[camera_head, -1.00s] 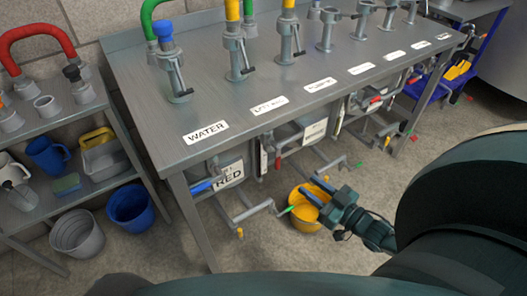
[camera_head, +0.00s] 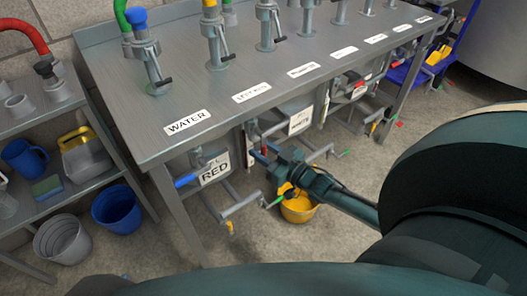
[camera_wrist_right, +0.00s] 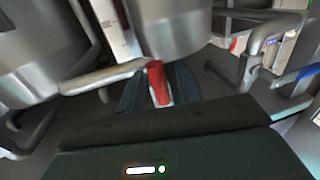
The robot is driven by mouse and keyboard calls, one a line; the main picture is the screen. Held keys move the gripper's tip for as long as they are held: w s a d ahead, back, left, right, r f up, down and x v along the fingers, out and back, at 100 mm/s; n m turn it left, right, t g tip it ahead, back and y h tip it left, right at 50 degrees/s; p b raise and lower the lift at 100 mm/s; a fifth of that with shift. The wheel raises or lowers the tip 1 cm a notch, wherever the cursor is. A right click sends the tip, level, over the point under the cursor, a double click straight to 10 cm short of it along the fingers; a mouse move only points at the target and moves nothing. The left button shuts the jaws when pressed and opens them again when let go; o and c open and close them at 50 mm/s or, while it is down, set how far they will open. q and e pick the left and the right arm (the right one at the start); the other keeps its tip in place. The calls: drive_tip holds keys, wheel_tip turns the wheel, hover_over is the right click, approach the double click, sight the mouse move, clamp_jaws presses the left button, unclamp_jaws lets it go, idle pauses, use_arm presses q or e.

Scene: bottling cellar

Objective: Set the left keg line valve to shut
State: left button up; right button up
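The label second from the left on the table front (camera_head: 252,93) seems to read left keg; its small print is blurred. Below it, a red valve lever (camera_head: 266,151) shows by my right gripper (camera_head: 261,153). In the right wrist view the red lever (camera_wrist_right: 158,84) lies between the two fingers of the right gripper (camera_wrist_right: 158,78), which stand apart on either side of it. I cannot tell whether they touch it. The lever's pipe and valve body are partly hidden. My left gripper is not in view.
A blue lever (camera_head: 186,180) sits left by the RED container (camera_head: 214,168). Bent pipes stick out under the steel table (camera_head: 220,110). A yellow bucket (camera_head: 299,209) stands on the floor below my right gripper. A shelf (camera_head: 95,160) stands left.

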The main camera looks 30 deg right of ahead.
clamp_jaws()
idle(0.3)
idle(0.3)
